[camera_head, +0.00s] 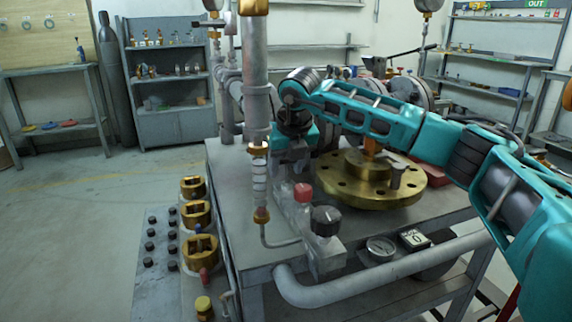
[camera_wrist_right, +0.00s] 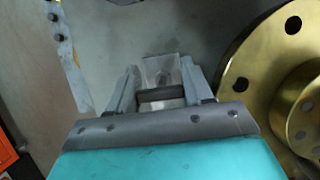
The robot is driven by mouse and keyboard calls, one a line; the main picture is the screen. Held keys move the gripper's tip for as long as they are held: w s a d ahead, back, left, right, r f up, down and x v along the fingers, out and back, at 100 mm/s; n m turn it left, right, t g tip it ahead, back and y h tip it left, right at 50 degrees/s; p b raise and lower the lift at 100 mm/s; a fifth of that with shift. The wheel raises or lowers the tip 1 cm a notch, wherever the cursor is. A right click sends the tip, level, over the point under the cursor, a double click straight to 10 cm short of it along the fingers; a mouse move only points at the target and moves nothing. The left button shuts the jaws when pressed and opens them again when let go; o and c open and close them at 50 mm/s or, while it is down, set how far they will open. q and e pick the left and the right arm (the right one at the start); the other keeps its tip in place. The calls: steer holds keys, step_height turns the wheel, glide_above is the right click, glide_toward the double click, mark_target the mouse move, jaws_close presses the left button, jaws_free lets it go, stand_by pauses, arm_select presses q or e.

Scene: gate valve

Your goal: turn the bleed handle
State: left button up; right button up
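My right arm comes in from the right in the head view, and its gripper (camera_head: 288,170) points down over the bench, left of the brass flange. In the right wrist view the two grey fingers (camera_wrist_right: 162,88) stand apart. A dark bar (camera_wrist_right: 160,96) spans the gap between them, with a pale block (camera_wrist_right: 161,68) just beyond. I cannot tell whether the bar is the bleed handle or whether the fingers press on it. A red-topped knob (camera_head: 303,192) and a black knob (camera_head: 326,220) stand in front of the gripper. My left gripper is not in view.
The brass flange (camera_head: 340,190) lies close beside the gripper, also in the right wrist view (camera_wrist_right: 250,75). A vertical pipe (camera_head: 256,90) rises at the left. A gauge (camera_head: 381,248) and a curved pipe (camera_head: 340,296) are along the bench's front edge.

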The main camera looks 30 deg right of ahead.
steer(key=c, duration=0.5)
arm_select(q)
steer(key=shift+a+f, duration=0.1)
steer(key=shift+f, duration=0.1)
